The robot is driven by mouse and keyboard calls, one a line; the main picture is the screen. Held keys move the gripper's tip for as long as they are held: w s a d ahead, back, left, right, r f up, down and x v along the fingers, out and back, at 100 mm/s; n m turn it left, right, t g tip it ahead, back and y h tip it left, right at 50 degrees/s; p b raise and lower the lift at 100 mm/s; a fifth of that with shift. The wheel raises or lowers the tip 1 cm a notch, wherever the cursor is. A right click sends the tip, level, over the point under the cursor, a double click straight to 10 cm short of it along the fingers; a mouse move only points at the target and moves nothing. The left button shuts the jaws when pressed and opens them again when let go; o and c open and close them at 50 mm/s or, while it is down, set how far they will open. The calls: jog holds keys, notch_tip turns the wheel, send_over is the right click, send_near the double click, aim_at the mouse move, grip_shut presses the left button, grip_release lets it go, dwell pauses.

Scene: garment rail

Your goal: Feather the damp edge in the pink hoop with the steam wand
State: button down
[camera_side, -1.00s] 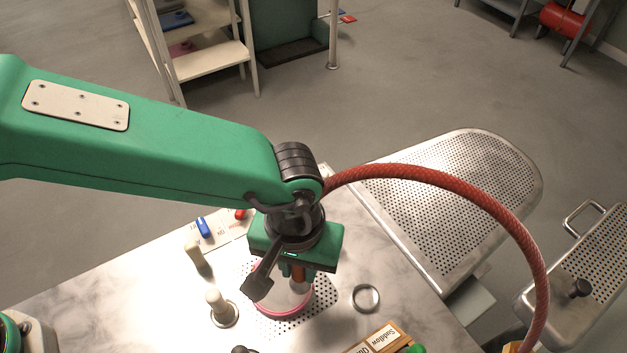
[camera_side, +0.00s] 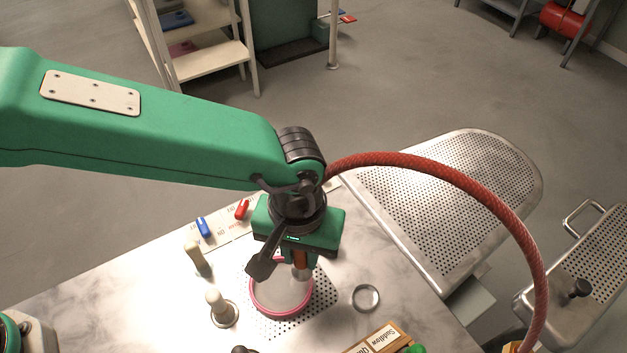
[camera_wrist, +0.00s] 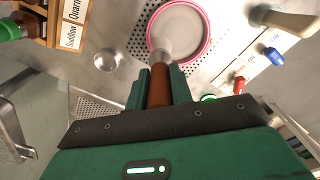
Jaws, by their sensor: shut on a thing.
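The pink hoop (camera_side: 282,312) lies on a perforated patch of the marble table, with pale cloth (camera_side: 275,290) inside it. It also shows in the wrist view (camera_wrist: 208,45). My gripper (camera_wrist: 158,88) is shut on the steam wand (camera_wrist: 159,86), which has a brown handle and a pale round head. The wand points down, its head over the hoop's right side in the side view (camera_side: 301,271). In the wrist view the head overlaps the hoop's near rim. I cannot tell whether it touches the cloth. No damp edge can be made out.
A labelled wooden rack (camera_side: 378,338) is at the front. A red hose (camera_side: 480,190) arcs over the right side.

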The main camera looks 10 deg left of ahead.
jog(key=shift+w+a, duration=0.35)
jog(key=shift+w, duration=0.25)
jog(key=shift+w+a, duration=0.15)
jog(key=shift+w+a, duration=0.25)
jog(key=shift+a, duration=0.25)
jog(key=shift+w+a, duration=0.2)
jog(key=shift+a, duration=0.25)
jog(key=shift+a, duration=0.15)
jog(key=shift+s+a, duration=0.2)
jog(key=shift+a, duration=0.85)
jog(key=shift+s+a, duration=0.1)
jog(key=shift+a, duration=0.05)
